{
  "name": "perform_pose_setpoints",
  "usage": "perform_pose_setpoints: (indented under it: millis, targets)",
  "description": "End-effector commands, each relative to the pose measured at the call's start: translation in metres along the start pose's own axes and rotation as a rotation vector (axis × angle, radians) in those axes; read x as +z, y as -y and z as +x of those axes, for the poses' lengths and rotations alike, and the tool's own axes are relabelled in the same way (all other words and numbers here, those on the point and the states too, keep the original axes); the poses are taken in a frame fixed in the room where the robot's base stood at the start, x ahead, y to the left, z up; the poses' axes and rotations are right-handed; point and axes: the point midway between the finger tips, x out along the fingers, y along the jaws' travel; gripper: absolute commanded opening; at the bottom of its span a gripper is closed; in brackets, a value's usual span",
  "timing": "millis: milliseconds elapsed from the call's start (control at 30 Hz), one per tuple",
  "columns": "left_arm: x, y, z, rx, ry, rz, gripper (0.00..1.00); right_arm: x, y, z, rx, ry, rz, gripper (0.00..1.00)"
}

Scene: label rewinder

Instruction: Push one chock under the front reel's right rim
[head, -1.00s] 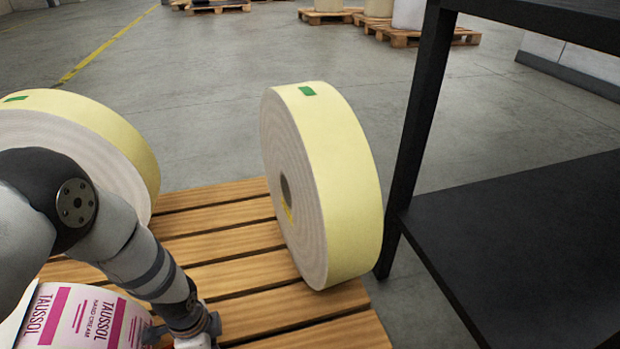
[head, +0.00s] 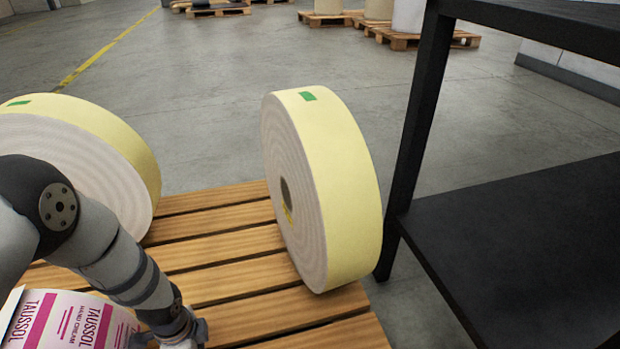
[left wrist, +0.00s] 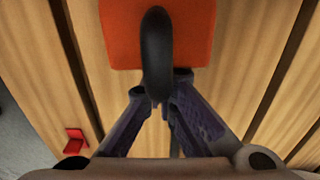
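The front reel (head: 62,318), printed with pink "TAUSSOL" hand cream labels, shows at the lower left of the head view, cut off by the frame. My left gripper (head: 172,338) is low over the slats beside its right side. In the left wrist view, the fingers (left wrist: 160,92) close in on both sides of the black handle (left wrist: 156,45) of an orange-red chock (left wrist: 192,35). The chock sits ahead of the fingertips over the wood. A second red chock (left wrist: 75,135) lies at the lower left there. Contact between chock and reel is out of view. My right gripper is not seen.
Two plain yellow-edged reels stand on the slatted wooden pallet (head: 225,245), one at back left (head: 135,150) and one at right (head: 345,190). A black shelf rack (head: 520,240) stands at right. Slats between the reels are clear.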

Motion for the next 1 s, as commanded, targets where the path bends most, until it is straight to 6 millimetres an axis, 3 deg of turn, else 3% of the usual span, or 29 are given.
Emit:
perform_pose_setpoints:
  millis: [33, 500, 1000]
  targets:
    - [0.008, -0.003, 0.002, 0.007, 0.009, -0.005, 0.0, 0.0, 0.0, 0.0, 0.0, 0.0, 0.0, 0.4]
    - [0.019, -0.003, 0.002, 0.008, 0.01, -0.005, 0.0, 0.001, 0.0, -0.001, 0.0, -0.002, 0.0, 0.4]
    - [0.02, -0.003, 0.002, 0.007, 0.009, -0.005, 0.0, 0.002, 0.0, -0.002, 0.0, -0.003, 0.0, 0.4]
